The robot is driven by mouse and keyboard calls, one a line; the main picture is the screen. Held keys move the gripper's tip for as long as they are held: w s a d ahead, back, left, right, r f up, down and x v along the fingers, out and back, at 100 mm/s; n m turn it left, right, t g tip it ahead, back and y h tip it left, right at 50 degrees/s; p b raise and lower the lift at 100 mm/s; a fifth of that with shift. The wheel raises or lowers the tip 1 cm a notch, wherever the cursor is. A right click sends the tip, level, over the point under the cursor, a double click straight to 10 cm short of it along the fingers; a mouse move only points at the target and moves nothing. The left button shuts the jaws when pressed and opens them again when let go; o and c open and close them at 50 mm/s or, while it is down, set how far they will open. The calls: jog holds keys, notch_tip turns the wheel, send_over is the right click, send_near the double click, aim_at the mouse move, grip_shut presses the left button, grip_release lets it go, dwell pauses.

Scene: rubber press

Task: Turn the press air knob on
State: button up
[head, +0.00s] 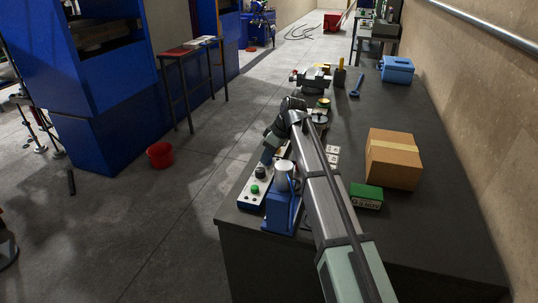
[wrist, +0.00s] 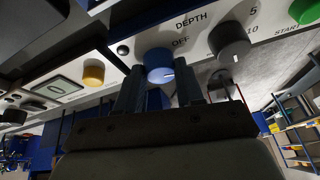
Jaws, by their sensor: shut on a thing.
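The control panel (wrist: 120,50) fills the top of the wrist view. A round blue knob (wrist: 158,60) sits near its middle, with "OFF" printed beside it. A small pale mark shows on the knob's face. My gripper (wrist: 158,88) has its two dark fingers on either side of this knob and is shut on it. The knob's lower part is between the fingers. In the head view my gripper (head: 268,156) is at the panel (head: 247,203) on the bench; the knob is hidden there.
Beside the blue knob are a yellow button (wrist: 94,74), a dark depth knob (wrist: 230,44) and a green start button (wrist: 304,11). The bench (head: 400,222) also carries a cardboard box (head: 393,159), a green box (head: 366,196) and a blue case (head: 397,70).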

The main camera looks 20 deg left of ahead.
dwell(0.4)
jog(key=o, duration=1)
jog(key=shift+o, duration=0.2)
jog(key=v, duration=1.3)
jog(key=shift+r, duration=0.35)
jog(key=shift+s+d, duration=0.1)
jog(key=shift+c, duration=0.3)
